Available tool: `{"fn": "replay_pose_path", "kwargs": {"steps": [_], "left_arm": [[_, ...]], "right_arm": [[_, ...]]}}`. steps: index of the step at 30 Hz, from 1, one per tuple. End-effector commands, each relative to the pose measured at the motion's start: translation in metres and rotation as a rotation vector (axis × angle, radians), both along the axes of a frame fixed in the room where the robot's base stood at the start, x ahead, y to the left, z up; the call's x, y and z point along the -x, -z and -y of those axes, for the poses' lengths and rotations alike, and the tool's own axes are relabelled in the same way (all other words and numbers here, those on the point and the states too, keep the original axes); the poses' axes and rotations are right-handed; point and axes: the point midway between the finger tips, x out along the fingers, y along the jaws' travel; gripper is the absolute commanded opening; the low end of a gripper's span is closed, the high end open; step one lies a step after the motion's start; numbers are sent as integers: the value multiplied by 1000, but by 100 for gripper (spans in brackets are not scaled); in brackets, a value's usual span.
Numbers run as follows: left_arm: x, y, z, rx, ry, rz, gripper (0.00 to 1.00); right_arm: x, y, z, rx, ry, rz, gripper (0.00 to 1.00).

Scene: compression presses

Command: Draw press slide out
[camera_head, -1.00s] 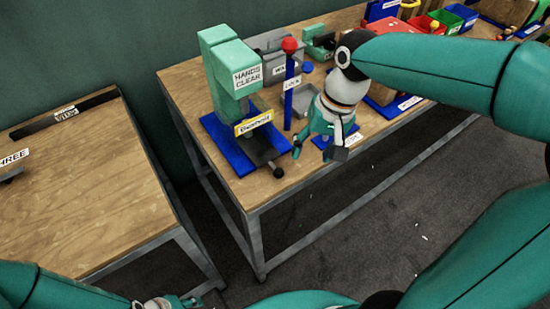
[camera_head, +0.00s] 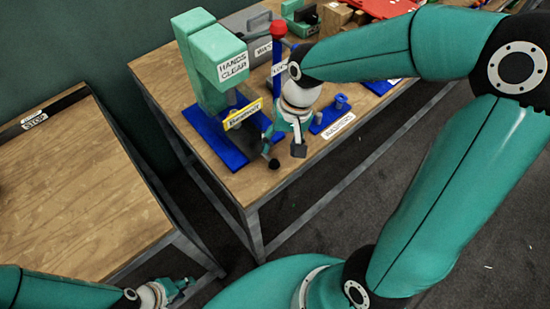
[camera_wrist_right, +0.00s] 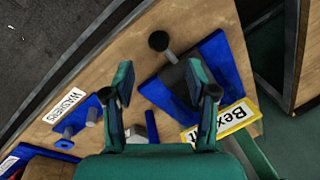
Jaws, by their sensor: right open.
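The press (camera_head: 207,62) is a green column and head on a blue base, with a "HANDS CLEAR" sign and a yellow name plate (camera_head: 243,113). Its dark grey slide (camera_wrist_right: 172,82) lies between blue base rails and ends in a black knob (camera_wrist_right: 158,40) at the front; the knob (camera_head: 273,163) also shows in the head view. My right gripper (camera_head: 284,150) is open and points down over the slide's front.
A blue post with a red ball (camera_head: 278,30) stands right of the press. A blue fixture with pegs (camera_head: 338,104) and a "WASHERS" label (camera_head: 340,125) lie right of my right gripper. A grey bin (camera_head: 247,22) is behind. A second bare table (camera_head: 80,185) stands at left across a gap.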

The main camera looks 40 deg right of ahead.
Motion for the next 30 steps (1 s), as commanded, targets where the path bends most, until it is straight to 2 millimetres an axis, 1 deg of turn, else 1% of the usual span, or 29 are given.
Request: {"fn": "replay_pose_path", "kwargs": {"steps": [1, 6, 9, 12, 16, 24, 25, 30], "left_arm": [[0, 0, 0, 0, 0, 0, 40], [0, -1, 0, 0, 0, 0, 40], [0, -1, 0, 0, 0, 0, 40], [0, -1, 0, 0, 0, 0, 40], [0, -1, 0, 0, 0, 0, 40], [0, -1, 0, 0, 0, 0, 40], [0, -1, 0, 0, 0, 0, 40], [0, -1, 0, 0, 0, 0, 40]], "right_arm": [[0, 12, -2, 0, 0, -7, 57], [-3, 45, -7, 0, 0, -6, 57], [-5, 59, -9, 0, 1, -5, 57], [-5, 68, -11, 1, 2, -3, 57], [-6, 74, -12, 0, 3, -1, 57], [-7, 75, -12, -1, 2, 1, 57], [-7, 75, -12, -1, 2, 1, 55], [-7, 75, -12, -1, 3, 1, 27]]}}
